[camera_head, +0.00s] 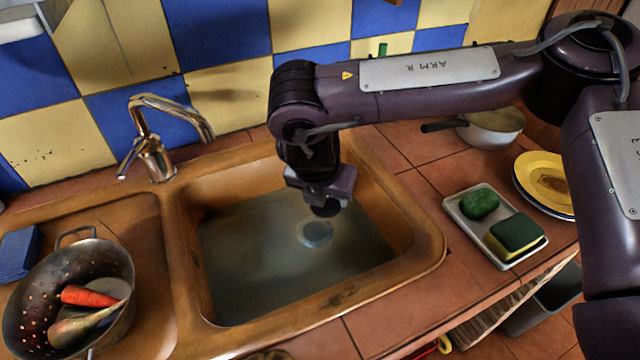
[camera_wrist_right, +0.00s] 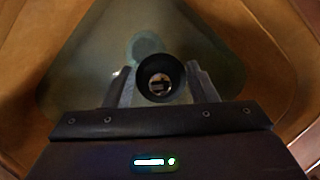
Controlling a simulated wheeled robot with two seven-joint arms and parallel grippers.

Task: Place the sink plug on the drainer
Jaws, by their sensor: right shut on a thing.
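The sink plug (camera_wrist_right: 161,78) is round and black, with a light part in its middle. It sits between the fingers of my right gripper (camera_wrist_right: 160,88), which is shut on it. In the head view the plug (camera_head: 326,209) shows as a dark disc under the right gripper (camera_head: 322,195), above the sink basin. The drainer is a pale round spot (camera_head: 315,233) under the murky water on the basin floor, and it also shows in the right wrist view (camera_wrist_right: 146,47). The plug is apart from the drainer and a little above it in the head view. My left gripper is not in view.
The brown sink rim (camera_head: 425,245) surrounds the basin, with a metal tap (camera_head: 152,150) behind. A colander (camera_head: 110,265) with vegetables stands on the left. A tray (camera_head: 467,222) with a sponge and a green soap, yellow plates (camera_head: 548,170) and a pan (camera_head: 492,128) stand on the right.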

